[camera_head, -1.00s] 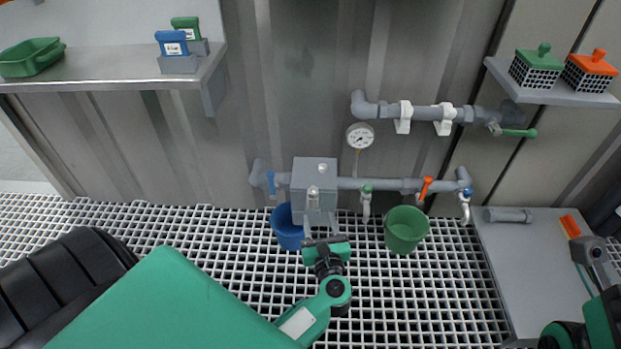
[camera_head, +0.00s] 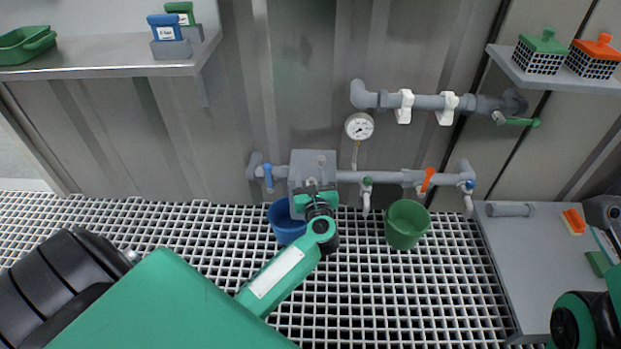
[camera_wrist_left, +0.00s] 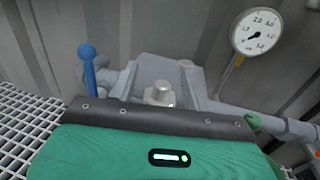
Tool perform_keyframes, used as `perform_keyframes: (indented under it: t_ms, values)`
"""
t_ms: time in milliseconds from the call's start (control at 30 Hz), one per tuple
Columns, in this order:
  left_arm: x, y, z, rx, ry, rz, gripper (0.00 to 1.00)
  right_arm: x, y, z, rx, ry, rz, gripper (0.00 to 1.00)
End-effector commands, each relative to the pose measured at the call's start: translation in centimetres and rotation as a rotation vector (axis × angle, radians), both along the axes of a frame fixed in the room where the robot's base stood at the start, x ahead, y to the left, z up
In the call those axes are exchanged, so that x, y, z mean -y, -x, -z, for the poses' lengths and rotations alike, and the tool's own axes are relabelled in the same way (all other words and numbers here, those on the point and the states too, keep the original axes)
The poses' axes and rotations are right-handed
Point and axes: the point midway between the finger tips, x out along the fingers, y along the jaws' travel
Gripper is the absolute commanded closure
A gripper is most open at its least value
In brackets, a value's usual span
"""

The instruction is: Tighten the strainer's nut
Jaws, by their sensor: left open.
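The strainer (camera_head: 312,160) is a grey block in the lower pipe run on the back wall. In the left wrist view the strainer (camera_wrist_left: 200,75) lies straight ahead, with a pale metal nut (camera_wrist_left: 160,94) on top and a round stud standing up from it. My left gripper (camera_head: 315,196) is open and in front of the strainer, covering its lower front in the head view. The nut is apart from the gripper's dark front edge in the wrist view, though that edge hides its lower part. My right arm shows at the lower right edge; its fingers are not clear.
A blue-handled valve (camera_head: 268,177) is close left of the strainer. A pressure gauge (camera_head: 359,126) stands to its right. A blue bucket (camera_head: 283,226) and a green bucket (camera_head: 405,226) stand below the pipe. A grey bench (camera_head: 535,265) is at the right.

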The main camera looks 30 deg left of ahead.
Motion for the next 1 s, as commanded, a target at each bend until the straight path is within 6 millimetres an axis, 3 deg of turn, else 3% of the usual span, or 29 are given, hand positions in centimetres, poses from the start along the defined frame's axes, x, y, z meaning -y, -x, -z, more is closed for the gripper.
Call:
perform_keyframes:
  t_ms: [100, 333, 667, 867, 1000]
  values:
    - [0.0, 0.0, 0.0, 0.0, 0.0, 0.0, 0.51, 0.0, 0.0, 0.0, 0.0, 0.0, 0.0, 0.64]
    - [0.0, 0.0, 0.0, 0.0, 0.0, 0.0, 0.96, 0.0, 0.0, 0.0, 0.0, 0.0, 0.0, 0.64]
    - [0.1, 0.0, -0.1, -0.001, -0.001, 0.039, 0.95, 0.1, 0.1, -0.4, 0.005, -0.003, 0.0, 0.64]
    - [0.2, 0.0, -0.3, -0.003, -0.001, 0.146, 0.95, -0.1, 0.1, -0.6, -0.006, 0.007, 0.001, 0.64]
    - [0.3, -0.1, -0.3, -0.005, -0.002, 0.262, 0.96, 0.4, -0.5, 0.5, -0.047, 0.014, 0.019, 0.64]
